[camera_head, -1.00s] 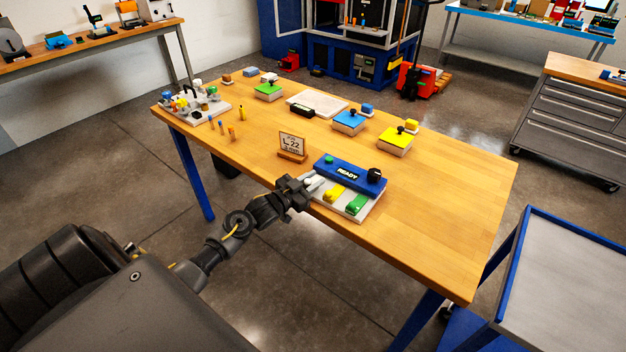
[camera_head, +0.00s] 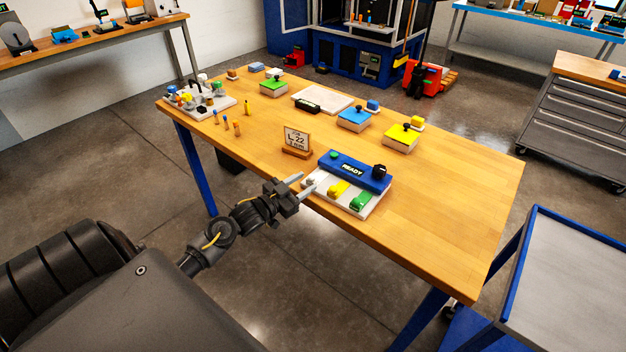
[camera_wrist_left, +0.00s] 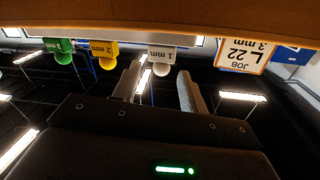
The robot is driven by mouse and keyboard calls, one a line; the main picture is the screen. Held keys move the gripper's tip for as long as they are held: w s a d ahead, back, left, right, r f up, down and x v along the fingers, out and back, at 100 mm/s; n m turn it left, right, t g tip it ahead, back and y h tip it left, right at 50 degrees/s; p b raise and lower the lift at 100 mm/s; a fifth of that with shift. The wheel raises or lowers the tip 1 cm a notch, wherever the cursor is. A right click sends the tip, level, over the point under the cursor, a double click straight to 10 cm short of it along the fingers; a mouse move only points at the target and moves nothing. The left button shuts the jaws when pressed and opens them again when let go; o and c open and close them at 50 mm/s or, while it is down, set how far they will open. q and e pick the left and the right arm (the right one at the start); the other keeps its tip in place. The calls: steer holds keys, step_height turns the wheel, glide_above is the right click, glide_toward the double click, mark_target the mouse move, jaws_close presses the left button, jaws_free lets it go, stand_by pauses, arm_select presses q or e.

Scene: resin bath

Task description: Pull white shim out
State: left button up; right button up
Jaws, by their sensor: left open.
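The white shim, labelled 1 mm, shows in the left wrist view (camera_wrist_left: 162,53), where the picture is upside down, with a round pale knob at its end. In the head view it sits at the left end of the blue and white READY fixture (camera_head: 353,170), partly lost beside the fingers. The yellow shim (camera_head: 338,188) and green shim (camera_head: 361,200) sit to its right. My left gripper (camera_head: 303,183) is open at the table's front edge. In the wrist view its two fingers stand either side of the knob, with gaps visible; I see no grip. My right gripper is out of view.
A job card on a wooden stand (camera_head: 296,141), reading L-22 3 mm, stands left of the fixture. Several topped blocks, including a yellow one (camera_head: 400,137), lie farther back. The table (camera_head: 450,190) is clear to the right.

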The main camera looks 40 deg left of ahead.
arm_select(q)
steer(key=s, duration=0.2)
steer(key=s+a, duration=0.1)
steer(key=s, duration=0.2)
steer(key=shift+b, duration=0.35)
